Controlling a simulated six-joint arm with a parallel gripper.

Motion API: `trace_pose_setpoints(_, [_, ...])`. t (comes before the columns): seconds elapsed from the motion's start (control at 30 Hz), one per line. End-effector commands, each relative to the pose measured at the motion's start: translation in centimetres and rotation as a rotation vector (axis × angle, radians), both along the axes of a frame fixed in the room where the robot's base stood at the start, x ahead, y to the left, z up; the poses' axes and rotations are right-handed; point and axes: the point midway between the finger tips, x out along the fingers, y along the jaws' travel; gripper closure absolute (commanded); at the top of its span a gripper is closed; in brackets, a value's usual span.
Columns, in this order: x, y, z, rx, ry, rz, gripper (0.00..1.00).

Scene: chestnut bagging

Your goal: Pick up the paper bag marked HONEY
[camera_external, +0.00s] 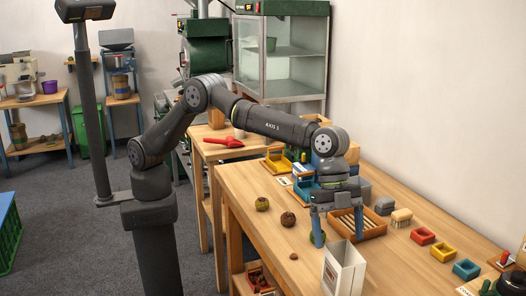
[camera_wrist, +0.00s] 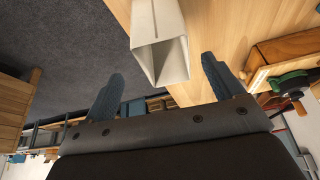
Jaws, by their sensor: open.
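A white paper bag (camera_external: 345,268) stands upright and open-topped near the front edge of the wooden table. It has reddish print on its left face, too small to read. In the wrist view the white bag (camera_wrist: 158,38) is seen with its open mouth facing the camera, between and beyond my two blue fingers. My gripper (camera_external: 338,236) is open and empty. It points down just behind and above the bag in the external view. In the wrist view my gripper (camera_wrist: 158,65) has the bag nearer its right finger; I cannot tell if they touch.
A slatted wooden tray (camera_external: 373,232) lies right behind my gripper.

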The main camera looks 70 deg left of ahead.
Motion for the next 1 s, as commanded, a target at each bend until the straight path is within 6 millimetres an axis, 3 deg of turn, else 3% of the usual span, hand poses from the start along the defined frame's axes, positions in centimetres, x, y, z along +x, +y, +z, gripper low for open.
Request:
trace_pose_setpoints(0.1, [-0.1,-0.7,-1.7,0.001,0.001,0.001,0.15])
trace_pose_setpoints(0.37, [0.0,-1.3,-3.0,-0.001,0.0,0.001,0.15])
trace_pose_setpoints(0.7, [0.2,-3.0,-7.0,0.001,0.0,0.001,0.15])
trace_pose_setpoints(0.93, [0.2,-3.2,-7.3,-0.001,-0.001,0.002,0.15])
trace_pose_setpoints(1.0, [0.2,-3.2,-7.3,-0.001,-0.001,0.002,0.24])
